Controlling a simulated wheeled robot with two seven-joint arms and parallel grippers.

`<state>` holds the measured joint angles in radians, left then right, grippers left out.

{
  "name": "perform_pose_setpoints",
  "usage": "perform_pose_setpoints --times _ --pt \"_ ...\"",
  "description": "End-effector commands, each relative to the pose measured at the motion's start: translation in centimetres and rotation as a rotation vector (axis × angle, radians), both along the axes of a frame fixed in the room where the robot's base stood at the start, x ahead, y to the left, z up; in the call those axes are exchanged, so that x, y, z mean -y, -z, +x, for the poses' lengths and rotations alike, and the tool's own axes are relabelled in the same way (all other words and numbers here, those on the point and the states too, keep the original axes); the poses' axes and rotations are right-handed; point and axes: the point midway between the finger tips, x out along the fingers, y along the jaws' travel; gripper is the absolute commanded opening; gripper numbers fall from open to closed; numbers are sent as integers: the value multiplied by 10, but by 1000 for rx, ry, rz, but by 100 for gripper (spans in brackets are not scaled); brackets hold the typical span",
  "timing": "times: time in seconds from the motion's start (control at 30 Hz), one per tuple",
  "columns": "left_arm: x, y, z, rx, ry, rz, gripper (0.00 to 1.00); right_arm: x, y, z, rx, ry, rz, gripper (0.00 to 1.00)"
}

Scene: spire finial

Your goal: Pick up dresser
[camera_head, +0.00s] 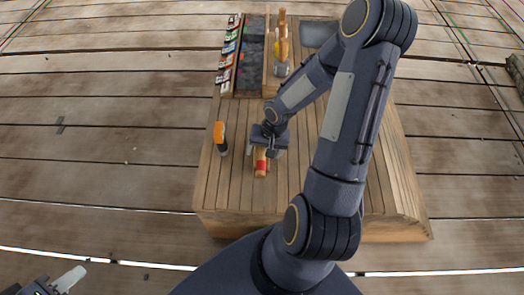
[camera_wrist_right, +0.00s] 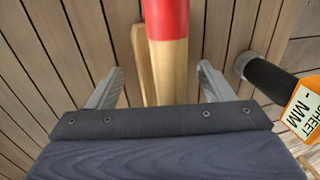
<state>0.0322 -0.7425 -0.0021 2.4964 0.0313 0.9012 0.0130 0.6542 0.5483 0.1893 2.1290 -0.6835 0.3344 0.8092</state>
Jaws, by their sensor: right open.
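A wooden tool with a red band, which I take to be the dresser (camera_head: 260,171), lies on the slatted wooden bench top, partly hidden under my right gripper (camera_head: 266,150). In the right wrist view the dresser (camera_wrist_right: 168,62) shows a round wooden handle with a red end, and a flatter wooden part beside it. My right gripper (camera_wrist_right: 161,70) is open, with one finger on each side of the dresser. I cannot tell whether the fingers touch it. My left gripper (camera_head: 48,286) is at the bottom left corner, away from the bench, mostly cut off.
An orange and black tool (camera_head: 220,137) stands left of the dresser and also shows in the right wrist view (camera_wrist_right: 265,76). A row of coloured items (camera_head: 230,54), a dark tray (camera_head: 251,54) and a wooden finial-like piece (camera_head: 282,38) are at the back. The bench's front left is clear.

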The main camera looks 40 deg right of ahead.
Motion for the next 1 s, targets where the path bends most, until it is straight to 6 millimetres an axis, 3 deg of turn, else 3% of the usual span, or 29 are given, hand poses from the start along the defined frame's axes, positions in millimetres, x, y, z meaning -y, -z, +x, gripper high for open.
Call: perform_pose_setpoints --times 0.1,0.33,0.73,1.0 --pt "0 6 0 0 0 0 36 -2 11 1 -1 -1 1 74" --pt "0 5 0 0 0 0 36 -2 10 2 0 0 0 74" --pt "0 5 0 0 0 0 36 -1 10 2 1 0 -1 23" --pt "0 4 0 0 0 0 36 -1 9 2 2 0 -1 21"
